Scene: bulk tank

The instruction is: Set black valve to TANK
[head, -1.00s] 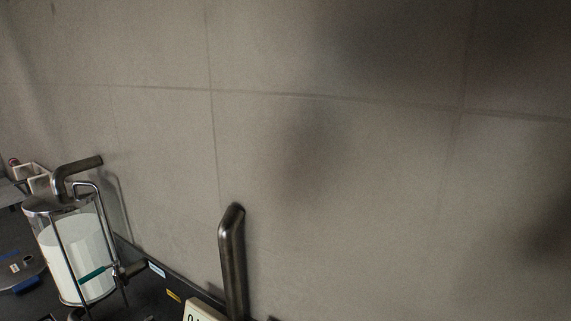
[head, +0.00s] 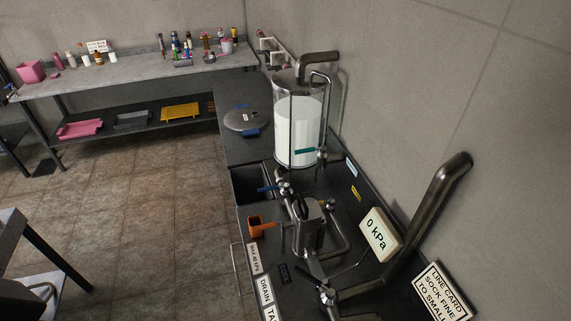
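A metal valve (head: 326,293) stands on the pipework at the bottom of the head view, with what looks like a short dark handle. It may be the black valve, but its setting is too small to tell. To its left lie white labels reading DRAIN (head: 265,290) and TA… (head: 272,313), the second cut off by the frame's lower edge. A glass tank (head: 297,130) of white liquid with a teal lever (head: 305,151) stands behind. Neither of my grippers is in view.
A metal pump-like body (head: 308,228), a blue-handled valve (head: 270,189), an orange jug (head: 255,226) and a 0 kPa display (head: 379,235) crowd the dark counter. A thick pipe (head: 432,212) rises by the wall. The tiled floor (head: 150,220) at left is open.

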